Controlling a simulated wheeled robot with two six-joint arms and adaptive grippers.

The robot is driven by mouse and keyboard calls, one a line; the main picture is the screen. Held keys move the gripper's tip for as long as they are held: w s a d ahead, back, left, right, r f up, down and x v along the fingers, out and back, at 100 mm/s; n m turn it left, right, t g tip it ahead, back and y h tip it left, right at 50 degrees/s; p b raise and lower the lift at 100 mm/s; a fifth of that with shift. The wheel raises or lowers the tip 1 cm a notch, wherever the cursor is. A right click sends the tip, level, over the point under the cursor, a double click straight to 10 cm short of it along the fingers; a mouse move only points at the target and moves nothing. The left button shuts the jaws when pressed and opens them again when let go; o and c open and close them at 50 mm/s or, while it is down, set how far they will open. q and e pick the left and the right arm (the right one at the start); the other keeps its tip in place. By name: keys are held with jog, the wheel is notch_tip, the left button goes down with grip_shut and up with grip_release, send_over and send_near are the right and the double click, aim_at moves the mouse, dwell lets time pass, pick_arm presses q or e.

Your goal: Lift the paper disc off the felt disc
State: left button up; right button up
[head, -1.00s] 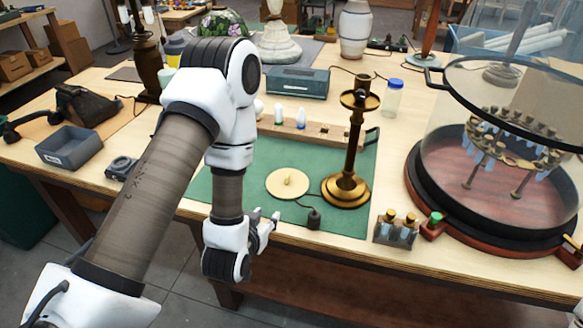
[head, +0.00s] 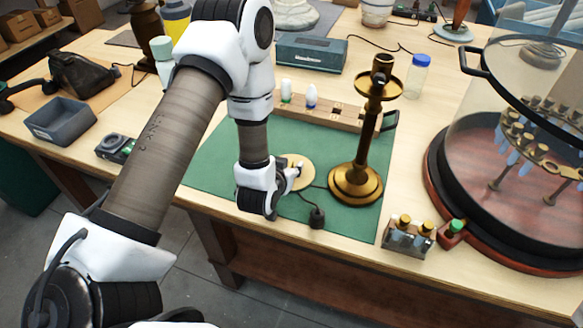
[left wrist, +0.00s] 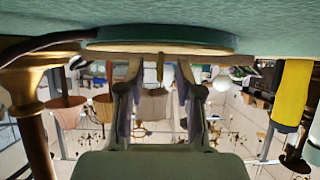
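The tan paper disc (head: 307,174) lies on the green mat beside the brass lamp stand (head: 356,184), partly hidden by my left gripper. In the left wrist view the picture is upside down: the paper disc (left wrist: 200,48) shows edge-on against the green felt disc (left wrist: 160,34). A small upright tab (left wrist: 160,68) stands on the paper disc. My left gripper (head: 297,173) is low over the paper disc. Its two fingers are apart, one on each side of the tab, with gaps visible. My right gripper is not in view.
The green mat (head: 225,150) is clear to the left. A wooden rack (head: 330,112) with bulbs stands behind the disc. A cord with a black plug (head: 317,217) lies in front. A glass dome (head: 480,130) on a round base stands at right.

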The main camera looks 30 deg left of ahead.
pick_arm(q)
jog(key=shift+s, duration=0.1)
grip_shut()
jog(key=shift+r, duration=0.1)
